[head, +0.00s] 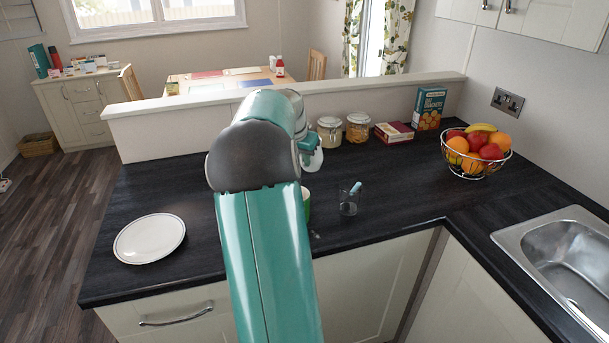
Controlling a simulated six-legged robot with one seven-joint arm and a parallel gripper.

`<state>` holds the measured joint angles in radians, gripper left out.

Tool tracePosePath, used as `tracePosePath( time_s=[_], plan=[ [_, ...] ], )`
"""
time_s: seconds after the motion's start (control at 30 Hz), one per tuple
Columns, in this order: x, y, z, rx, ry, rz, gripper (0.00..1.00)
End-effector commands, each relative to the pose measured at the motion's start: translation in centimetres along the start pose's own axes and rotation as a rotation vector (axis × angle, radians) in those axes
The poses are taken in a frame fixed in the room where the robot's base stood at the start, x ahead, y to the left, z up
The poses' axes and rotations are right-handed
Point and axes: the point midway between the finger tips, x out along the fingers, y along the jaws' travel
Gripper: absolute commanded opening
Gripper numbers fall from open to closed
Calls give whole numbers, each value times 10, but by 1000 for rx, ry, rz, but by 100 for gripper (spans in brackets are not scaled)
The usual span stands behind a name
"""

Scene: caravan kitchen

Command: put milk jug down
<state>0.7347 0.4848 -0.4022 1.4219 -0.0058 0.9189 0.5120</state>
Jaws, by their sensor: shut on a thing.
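My arm fills the middle of the head view and hides most of my gripper (309,146), which shows as a small teal part at the arm's right side. It is shut on a white thing, seemingly the milk jug (315,161), of which only a rounded edge shows. The arm hides the rest of it. The jug appears to be over the dark worktop (400,185); I cannot tell whether it touches it.
A green and white cup (306,201) is partly behind my arm, beside a glass holding a teal item (348,207). A white plate (150,239) lies at left. Jars (357,128), boxes (430,108) and a fruit bowl (477,152) stand at back right. A sink (566,255) is at right.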

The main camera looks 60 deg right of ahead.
Motion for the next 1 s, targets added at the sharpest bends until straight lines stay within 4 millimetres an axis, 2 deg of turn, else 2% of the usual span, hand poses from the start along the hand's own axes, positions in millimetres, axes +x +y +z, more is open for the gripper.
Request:
tracePosePath(
  time_s=[0.1,0.27,0.5,0.7,1.0],
  plan=[
    [28,-5,-7,0,-1,3,0],
    [54,-12,-14,-1,1,1,0],
    [72,-18,-18,-2,1,0,0],
    [96,-17,-7,-2,1,-1,0],
    [98,-17,-6,-2,2,-1,0]
  ],
)
